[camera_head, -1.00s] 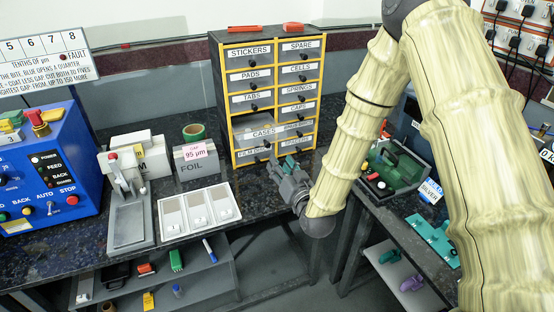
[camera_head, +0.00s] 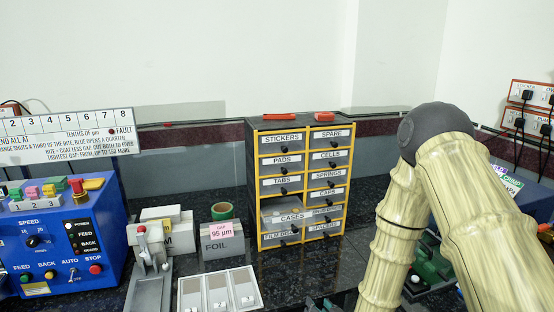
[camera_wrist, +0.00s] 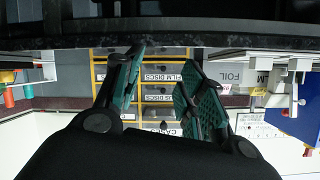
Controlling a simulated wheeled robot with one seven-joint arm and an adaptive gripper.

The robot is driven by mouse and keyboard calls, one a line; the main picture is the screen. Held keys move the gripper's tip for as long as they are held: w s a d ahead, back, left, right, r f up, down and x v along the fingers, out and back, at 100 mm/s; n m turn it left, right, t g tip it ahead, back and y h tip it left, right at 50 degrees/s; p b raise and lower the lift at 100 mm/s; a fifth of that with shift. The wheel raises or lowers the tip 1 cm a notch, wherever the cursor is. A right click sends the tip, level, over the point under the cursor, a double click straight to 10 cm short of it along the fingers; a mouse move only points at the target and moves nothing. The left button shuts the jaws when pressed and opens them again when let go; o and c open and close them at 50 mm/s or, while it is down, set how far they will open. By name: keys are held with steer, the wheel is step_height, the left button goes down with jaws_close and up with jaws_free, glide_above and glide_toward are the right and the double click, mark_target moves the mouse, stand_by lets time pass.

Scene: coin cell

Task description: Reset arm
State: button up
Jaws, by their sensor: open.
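My gripper shows in the wrist view (camera_wrist: 160,85), with its two green-padded fingers spread apart and nothing between them. The wrist picture is upside down, and the drawer cabinet shows beyond the fingers, apart from them. In the head view my arm, in a pale ribbed sleeve, stands at the right and bends down past the bottom edge, so the gripper is out of sight there. The drawer cabinet (camera_head: 296,183) stands at the back of the bench, its CASES drawer (camera_head: 289,215) seeming pulled out a little.
A blue control box (camera_head: 62,240) stands at the left. A small press (camera_head: 150,275), a foil box (camera_head: 222,243) and a white three-part tray (camera_head: 220,291) are on the dark bench. A green device (camera_head: 430,265) is partly hidden behind my arm. The bench edge crosses the wrist view.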

steer(key=s+d+f+g+h, duration=0.1)
steer(key=s+d+f+g, duration=0.25)
steer(key=s+f, duration=0.5)
steer(key=s+d+f+g+h, duration=0.15)
steer(key=s+f+g, duration=0.25)
steer(key=s+f, duration=0.45)
steer(key=s+d+f+g, duration=0.2)
steer(key=s, duration=0.8)
steer(key=s+d+f+g, duration=0.2)
steer(key=s+d+g, duration=0.1)
steer(key=s, duration=0.7)
steer(key=shift+s+h, duration=0.35)
steer(key=shift+h, duration=0.1)
steer(key=shift+d, duration=0.1)
